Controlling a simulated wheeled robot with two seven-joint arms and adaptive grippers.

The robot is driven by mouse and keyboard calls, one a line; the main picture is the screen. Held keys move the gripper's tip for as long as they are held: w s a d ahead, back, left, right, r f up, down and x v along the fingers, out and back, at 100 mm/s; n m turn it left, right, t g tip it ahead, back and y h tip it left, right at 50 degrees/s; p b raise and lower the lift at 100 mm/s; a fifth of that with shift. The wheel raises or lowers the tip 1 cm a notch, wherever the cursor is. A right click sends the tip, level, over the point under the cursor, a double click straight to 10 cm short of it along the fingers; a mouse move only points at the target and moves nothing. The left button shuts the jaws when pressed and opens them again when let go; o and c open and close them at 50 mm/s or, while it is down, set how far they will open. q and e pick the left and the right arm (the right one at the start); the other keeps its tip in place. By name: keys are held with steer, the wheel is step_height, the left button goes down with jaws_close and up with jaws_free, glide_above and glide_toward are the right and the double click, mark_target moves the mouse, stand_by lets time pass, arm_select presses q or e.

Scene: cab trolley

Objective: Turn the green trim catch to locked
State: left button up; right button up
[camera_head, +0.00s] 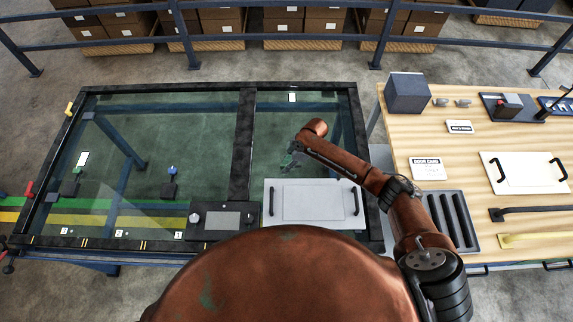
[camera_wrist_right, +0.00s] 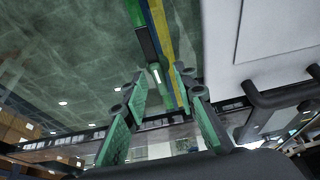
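A small dark block with a greenish top (camera_head: 70,186) stands on the left part of the glass panel (camera_head: 125,185) in the head view. It may be the green trim catch, but it is too small to tell its setting. My right gripper (camera_head: 291,160) is over the right part of the glass, well to the right of that block and above the white panel. My left gripper is not in view.
A white handled panel (camera_head: 312,200) and a dark box with a grey plate (camera_head: 222,221) lie along the near edge. A blue-topped block (camera_head: 171,184) stands on the glass. A wooden bench (camera_head: 440,190) with parts is at right. The upper left glass is clear.

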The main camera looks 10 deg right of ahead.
jaws_close()
stand_by(0.4)
